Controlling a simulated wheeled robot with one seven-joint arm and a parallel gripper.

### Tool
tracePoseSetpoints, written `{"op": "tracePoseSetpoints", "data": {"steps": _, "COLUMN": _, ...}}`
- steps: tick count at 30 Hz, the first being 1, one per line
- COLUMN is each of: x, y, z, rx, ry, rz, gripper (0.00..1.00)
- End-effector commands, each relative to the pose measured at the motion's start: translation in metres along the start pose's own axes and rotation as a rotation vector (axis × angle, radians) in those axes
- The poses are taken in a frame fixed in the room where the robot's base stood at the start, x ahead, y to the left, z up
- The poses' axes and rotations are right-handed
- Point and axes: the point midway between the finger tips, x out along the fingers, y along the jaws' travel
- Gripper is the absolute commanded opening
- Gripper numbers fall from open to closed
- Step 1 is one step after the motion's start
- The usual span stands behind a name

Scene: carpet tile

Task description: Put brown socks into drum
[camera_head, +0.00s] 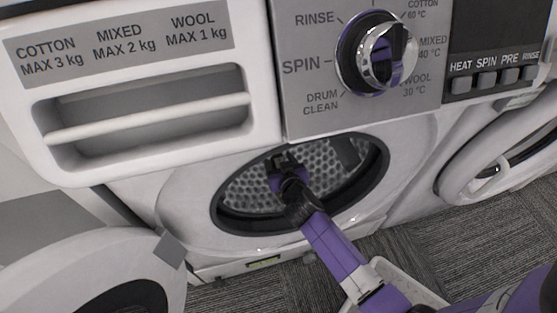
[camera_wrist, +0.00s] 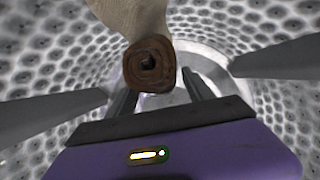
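The drum (camera_head: 245,192) is the perforated metal hollow behind the open round door of the middle washing machine. My gripper (camera_head: 285,163) reaches through the opening into it. In the wrist view, a rolled brown sock bundle (camera_wrist: 150,66) lies inside the drum, just ahead of my gripper (camera_wrist: 160,86). A pale beige, cloth-like piece (camera_wrist: 132,14) adjoins it at the top. The two fingers stand apart, with a light gap between the roll and the right finger. The roll covers the left fingertip area, so contact there is unclear. The socks are hidden in the head view.
Dark paddles (camera_wrist: 280,60) jut in from the drum wall. An open door (camera_head: 75,265) is at lower left, another round door (camera_head: 465,185) at right. A pale basket (camera_head: 405,280) stands on the carpet below.

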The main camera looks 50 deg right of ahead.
Motion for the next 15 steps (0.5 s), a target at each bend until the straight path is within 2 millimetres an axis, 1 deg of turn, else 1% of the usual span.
{"op": "tracePoseSetpoints", "data": {"steps": 9, "x": 0.000, "y": 0.000, "z": -0.001, "rx": 0.000, "ry": 0.000, "rz": 0.000, "gripper": 0.67}}
{"op": "tracePoseSetpoints", "data": {"steps": 13, "x": -0.002, "y": 0.000, "z": -0.006, "rx": -0.001, "ry": 0.000, "rz": 0.000, "gripper": 0.67}}
{"op": "tracePoseSetpoints", "data": {"steps": 15, "x": -0.011, "y": 0.000, "z": -0.004, "rx": -0.002, "ry": -0.001, "rz": 0.000, "gripper": 0.67}}
